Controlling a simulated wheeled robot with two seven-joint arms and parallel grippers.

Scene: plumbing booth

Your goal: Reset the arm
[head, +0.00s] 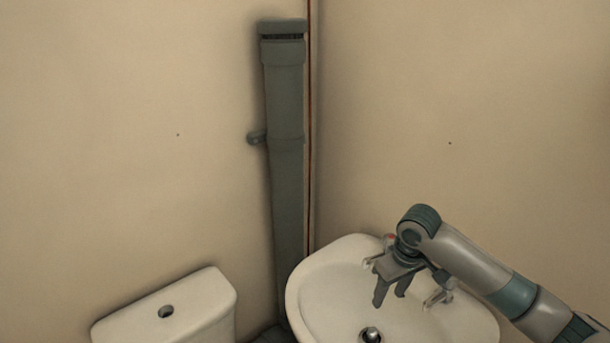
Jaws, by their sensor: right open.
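My right gripper (391,291) is over the white sink (325,290), near its tap side, with its fingers pointing down. Its two fingers stand apart, and I see nothing between them. My right arm (480,270) comes in from the lower right and bends at a teal joint above the gripper. My left arm and gripper are not in the head view.
A metal tap (439,294) is close to the right of my gripper. The sink drain (370,335) lies below it. A toilet cistern (190,312) stands at the lower left. A grey vertical pipe (287,150) runs up the wall corner. The walls above are clear.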

